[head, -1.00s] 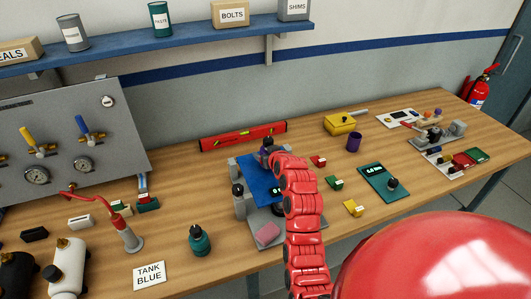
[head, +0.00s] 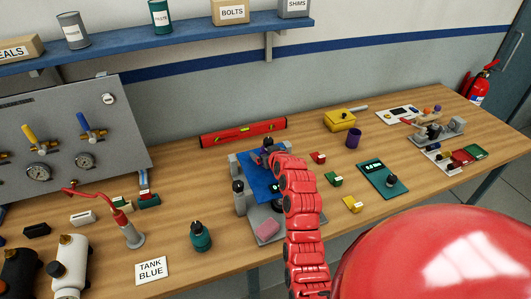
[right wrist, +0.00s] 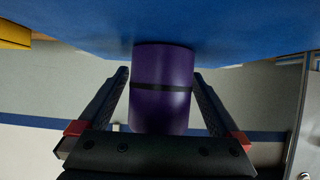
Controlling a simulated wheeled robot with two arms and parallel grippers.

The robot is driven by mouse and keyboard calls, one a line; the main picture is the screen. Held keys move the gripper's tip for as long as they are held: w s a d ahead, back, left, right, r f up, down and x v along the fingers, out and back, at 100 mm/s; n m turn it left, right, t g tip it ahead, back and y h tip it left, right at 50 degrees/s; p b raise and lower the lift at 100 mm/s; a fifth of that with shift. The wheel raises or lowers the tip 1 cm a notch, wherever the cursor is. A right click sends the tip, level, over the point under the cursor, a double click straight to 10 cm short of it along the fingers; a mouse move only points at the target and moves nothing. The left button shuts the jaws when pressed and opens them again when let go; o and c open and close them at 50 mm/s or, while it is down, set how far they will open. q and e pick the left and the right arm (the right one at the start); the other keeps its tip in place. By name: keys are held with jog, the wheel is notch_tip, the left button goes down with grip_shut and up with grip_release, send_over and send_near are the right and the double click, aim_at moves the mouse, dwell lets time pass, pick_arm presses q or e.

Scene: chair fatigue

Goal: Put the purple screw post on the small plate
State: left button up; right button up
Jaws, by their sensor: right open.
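A purple post (right wrist: 162,88) with a dark band shows in the right wrist view, its top end in the picture at a blue surface (right wrist: 90,25). My right gripper (right wrist: 162,82) is open, with one finger on each side of the post and small gaps showing. In the head view my red right arm reaches the blue plate (head: 262,185) on a grey stand, with the dark gripper (head: 267,150) at the plate's far edge. The post is not clear there. I cannot tell which thing is the small plate. My left gripper is not in view.
A purple cup (head: 354,139) stands right of the arm, near a yellow box (head: 340,120). Small red, green and yellow blocks and a teal scale (head: 378,180) lie nearby. A red level (head: 243,132) lies behind the stand. A teal bottle (head: 200,237) stands at left.

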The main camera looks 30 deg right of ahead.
jog(key=shift+s+r, duration=0.1)
jog(key=shift+s, duration=0.25)
jog(key=b+v, duration=0.4)
jog(key=v, duration=0.7)
jog(key=shift+s, duration=0.15)
